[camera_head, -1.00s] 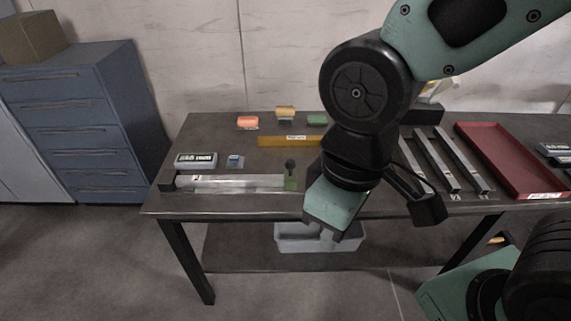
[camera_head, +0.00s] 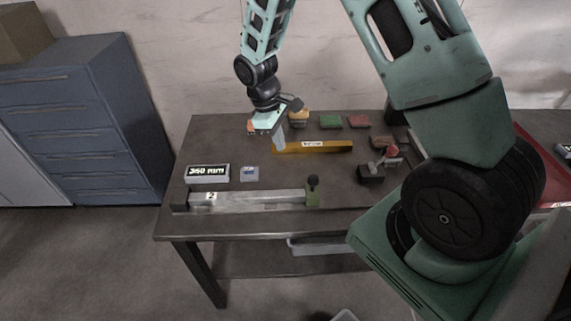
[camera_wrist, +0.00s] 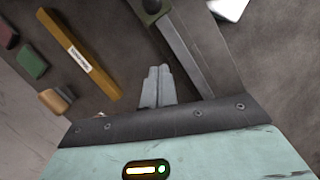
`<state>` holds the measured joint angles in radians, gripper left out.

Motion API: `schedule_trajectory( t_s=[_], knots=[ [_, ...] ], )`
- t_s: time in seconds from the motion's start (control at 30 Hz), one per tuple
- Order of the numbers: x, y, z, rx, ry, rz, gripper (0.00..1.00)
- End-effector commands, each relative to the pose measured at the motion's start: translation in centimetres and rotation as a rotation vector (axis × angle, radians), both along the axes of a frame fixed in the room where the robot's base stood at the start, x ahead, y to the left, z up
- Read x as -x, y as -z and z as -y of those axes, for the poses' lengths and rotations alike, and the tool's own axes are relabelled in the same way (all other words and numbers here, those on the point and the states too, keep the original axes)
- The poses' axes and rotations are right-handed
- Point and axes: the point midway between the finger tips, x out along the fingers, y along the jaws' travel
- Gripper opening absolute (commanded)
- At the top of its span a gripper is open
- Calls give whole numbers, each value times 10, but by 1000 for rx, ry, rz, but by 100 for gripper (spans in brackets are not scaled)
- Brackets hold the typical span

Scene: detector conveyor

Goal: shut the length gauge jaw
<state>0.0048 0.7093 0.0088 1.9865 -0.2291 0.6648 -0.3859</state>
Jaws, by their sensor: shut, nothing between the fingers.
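The length gauge (camera_head: 250,201) lies along the table's front left, a pale metal rail with a black end block at its left. Its green sliding jaw (camera_head: 313,198) with a black knob stands at the rail's right end, far from that block. The jaw and rail also show at the top of the wrist view (camera_wrist: 151,8). A display (camera_head: 207,173) behind the rail shows a number in mm. My gripper (camera_head: 280,143) is above the table behind the gauge, apart from it. In the wrist view its fingers (camera_wrist: 158,86) are together with nothing between them.
A yellow labelled bar (camera_head: 325,147) lies right of my gripper. Orange, green (camera_head: 330,121) and red (camera_head: 359,122) blocks stand behind it. A small box (camera_head: 250,173) sits beside the display. A dark device with a red part (camera_head: 372,173) stands right of the gauge.

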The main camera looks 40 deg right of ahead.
Motion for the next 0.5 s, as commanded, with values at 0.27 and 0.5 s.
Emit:
schedule_trajectory(
  t_s=[0.27,0.5],
  knots=[
    [10,38,4,0,0,-7,0],
    [19,79,10,-1,-1,-5,0]
  ],
)
